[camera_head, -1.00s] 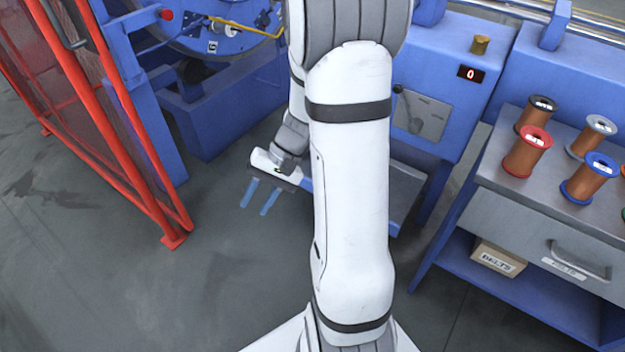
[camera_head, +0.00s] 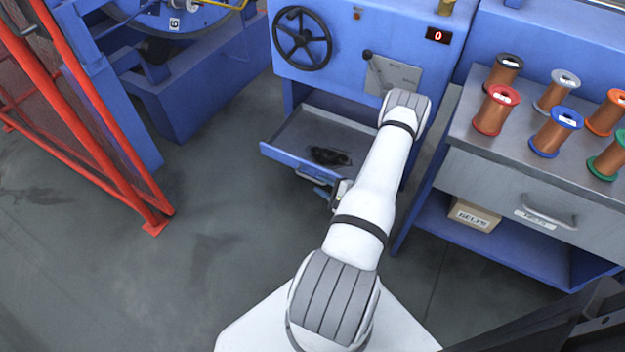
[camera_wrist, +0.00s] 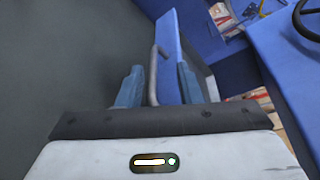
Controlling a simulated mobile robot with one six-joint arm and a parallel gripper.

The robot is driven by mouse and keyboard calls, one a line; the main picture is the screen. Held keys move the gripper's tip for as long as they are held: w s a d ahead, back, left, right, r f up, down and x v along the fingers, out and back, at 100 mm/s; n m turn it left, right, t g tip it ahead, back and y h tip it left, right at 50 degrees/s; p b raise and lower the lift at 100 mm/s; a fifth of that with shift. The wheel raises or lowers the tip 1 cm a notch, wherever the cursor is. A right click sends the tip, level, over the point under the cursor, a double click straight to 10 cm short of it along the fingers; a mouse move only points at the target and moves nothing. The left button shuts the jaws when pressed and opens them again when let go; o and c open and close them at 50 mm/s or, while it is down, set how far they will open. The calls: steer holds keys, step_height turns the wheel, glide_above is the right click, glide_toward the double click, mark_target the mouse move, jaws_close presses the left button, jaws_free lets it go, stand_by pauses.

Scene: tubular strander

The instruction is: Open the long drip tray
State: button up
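The long drip tray (camera_head: 290,133) sits low under the blue machine housing in the head view. It has a blue front and a grey inside with a dark patch on it. Part of its inside shows in front of the housing; my arm hides its right end. In the wrist view the tray's blue front (camera_wrist: 170,48) lies ahead, with a grey bar handle (camera_wrist: 152,78). My gripper (camera_wrist: 159,70) is open, with one blue finger on each side of the handle and visible gaps. It also shows at the tray's front edge in the head view (camera_head: 324,189).
A handwheel (camera_head: 302,38) and a lever (camera_head: 368,56) are on the housing above the tray. A bench with several spools (camera_head: 557,132) and a drawer (camera_head: 520,200) stands right. A red mesh guard (camera_head: 85,110) stands left. The floor between is clear.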

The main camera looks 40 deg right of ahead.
mark_target(312, 179)
steer(key=shift+m+h, duration=0.4)
steer(key=shift+h, duration=0.3)
steer(key=w+f, duration=0.1)
steer(key=w, duration=0.1)
steer(key=w+f+b, duration=0.1)
steer(key=w, duration=0.1)
steer(key=w+f+b, duration=0.1)
steer(key=w+f, duration=0.1)
steer(key=shift+d, duration=0.3)
steer(key=shift+r, duration=0.1)
steer(key=shift+c, duration=0.3)
jaws_close()
